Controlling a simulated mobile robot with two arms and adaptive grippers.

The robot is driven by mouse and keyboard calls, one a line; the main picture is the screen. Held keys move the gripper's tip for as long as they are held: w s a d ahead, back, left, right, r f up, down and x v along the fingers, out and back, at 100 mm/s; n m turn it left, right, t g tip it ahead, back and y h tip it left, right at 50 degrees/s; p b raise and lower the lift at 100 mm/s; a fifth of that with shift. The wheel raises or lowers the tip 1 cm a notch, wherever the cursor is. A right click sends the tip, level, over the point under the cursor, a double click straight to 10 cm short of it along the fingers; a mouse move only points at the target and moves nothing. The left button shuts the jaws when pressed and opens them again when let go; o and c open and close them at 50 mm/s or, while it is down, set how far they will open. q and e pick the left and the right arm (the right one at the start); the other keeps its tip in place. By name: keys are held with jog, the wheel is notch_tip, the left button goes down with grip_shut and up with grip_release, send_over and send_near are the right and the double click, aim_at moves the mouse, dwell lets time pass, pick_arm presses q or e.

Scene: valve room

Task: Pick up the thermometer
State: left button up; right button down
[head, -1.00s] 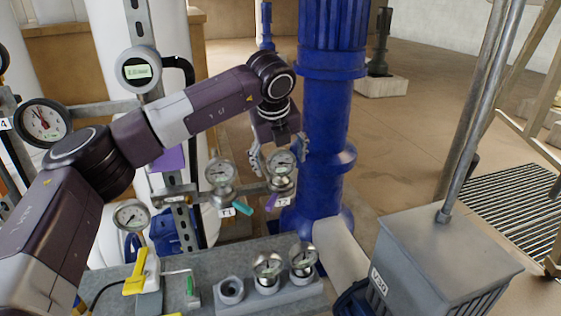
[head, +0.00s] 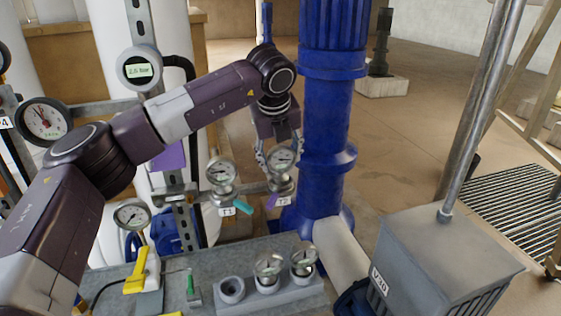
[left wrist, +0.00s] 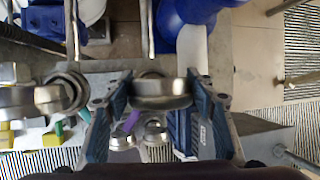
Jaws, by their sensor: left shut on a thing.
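The thermometer (head: 283,160) is a round silver dial on a short stem at the pipe fitting labelled T2. It stands upright there, with a purple handle beside its base. My left gripper (head: 279,153) comes down from above and is shut on the dial's sides, one finger on each side. In the left wrist view the metal dial case (left wrist: 161,92) sits between the two blue finger pads (left wrist: 158,100). A similar dial (head: 221,171) stands to its left at the T1 label. My right gripper is not in view.
A thick blue column (head: 327,120) stands close to the right of my left gripper. Below, a grey bench (head: 205,265) bears a holder with an empty socket (head: 231,290) and two more dials (head: 268,267). A grey box (head: 440,255) stands at the right front.

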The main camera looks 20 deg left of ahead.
pick_arm(q)
notch_tip(320, 180, up, 8)
jog(key=shift+d+r+b, duration=0.1)
jog(key=shift+r+b, duration=0.1)
jog(key=shift+b, duration=0.65)
notch_tip(320, 180, up, 11)
jog(key=shift+p, duration=0.4)
jog(key=o, duration=0.4)
jog(key=c, duration=0.3)
jog(key=shift+s+d+b, duration=0.85)
jog(key=shift+s+b, duration=0.3)
jog(key=shift+s, duration=0.1)
jog(key=shift+s+d+b, duration=0.8)
jog(key=shift+s+b, duration=0.4)
jog(key=shift+s, duration=0.1)
jog(key=shift+s+d+b, duration=0.85)
jog(key=shift+s+b, duration=0.3)
jog(key=shift+s, duration=0.1)
jog(key=shift+c, duration=0.2)
